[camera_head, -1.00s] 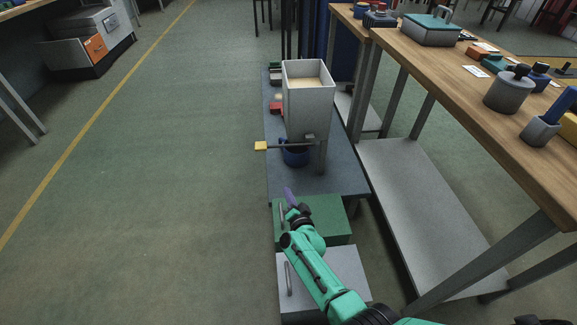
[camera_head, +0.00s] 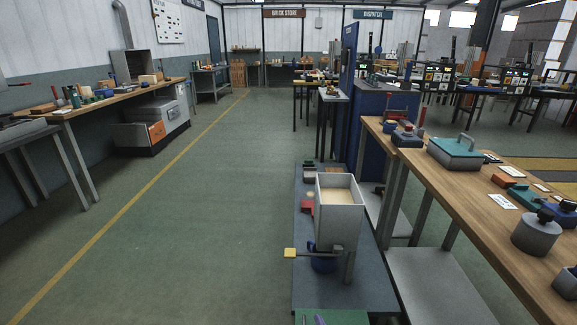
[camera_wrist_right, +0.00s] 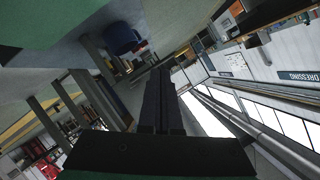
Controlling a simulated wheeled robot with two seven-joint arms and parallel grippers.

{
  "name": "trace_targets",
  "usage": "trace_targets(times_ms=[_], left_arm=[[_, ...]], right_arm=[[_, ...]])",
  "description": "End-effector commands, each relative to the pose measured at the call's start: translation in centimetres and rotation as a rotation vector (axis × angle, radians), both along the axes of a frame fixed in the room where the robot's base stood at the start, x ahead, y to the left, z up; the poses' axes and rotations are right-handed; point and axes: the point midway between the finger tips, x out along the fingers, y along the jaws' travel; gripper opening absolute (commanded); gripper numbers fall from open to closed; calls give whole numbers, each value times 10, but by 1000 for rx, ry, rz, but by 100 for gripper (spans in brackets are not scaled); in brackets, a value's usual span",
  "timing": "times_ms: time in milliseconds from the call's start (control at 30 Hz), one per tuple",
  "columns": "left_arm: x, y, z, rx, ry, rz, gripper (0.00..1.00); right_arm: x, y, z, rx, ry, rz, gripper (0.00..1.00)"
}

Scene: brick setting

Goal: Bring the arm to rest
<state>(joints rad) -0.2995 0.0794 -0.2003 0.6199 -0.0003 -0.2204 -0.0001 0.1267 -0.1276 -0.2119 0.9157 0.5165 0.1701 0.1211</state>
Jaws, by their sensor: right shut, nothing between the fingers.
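My right gripper (camera_wrist_right: 160,78) shows in the wrist view as two long dark fingers, closed together with nothing between them. In the head view the right arm is almost wholly below the frame. Only a small purple tip (camera_head: 320,319) shows at the bottom edge, over a green box top (camera_head: 343,318); I cannot tell if it belongs to the gripper. My left gripper is in neither view.
A grey hopper (camera_head: 338,222) with pale fill stands on a low grey bench (camera_head: 372,280), above a blue cup (camera_head: 318,265). A yellow-ended lever (camera_head: 290,253) sticks out left. A wooden table (camera_head: 470,205) stands right. The floor (camera_head: 200,220) at left is clear.

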Motion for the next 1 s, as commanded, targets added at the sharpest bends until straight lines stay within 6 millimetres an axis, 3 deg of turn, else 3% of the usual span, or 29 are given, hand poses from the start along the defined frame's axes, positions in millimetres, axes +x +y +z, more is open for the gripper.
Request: trace_targets(times_ms=[33, 100, 233, 400, 500, 633, 1000], left_arm=[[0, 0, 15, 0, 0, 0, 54], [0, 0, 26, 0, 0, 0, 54], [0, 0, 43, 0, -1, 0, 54], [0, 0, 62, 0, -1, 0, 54], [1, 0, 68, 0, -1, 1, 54], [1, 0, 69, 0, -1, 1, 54], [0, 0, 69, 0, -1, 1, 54]], right_arm=[[-34, -11, -23, -74, 93, 43, 0], [-87, -27, -63, -184, 230, 121, 0], [-194, -62, -118, -364, 478, 271, 0], [-338, -115, -152, -554, 778, 473, 0], [-398, -139, -156, -624, 901, 562, 0], [-432, -153, -158, -662, 970, 617, 0], [-434, -154, -158, -665, 974, 621, 0]])
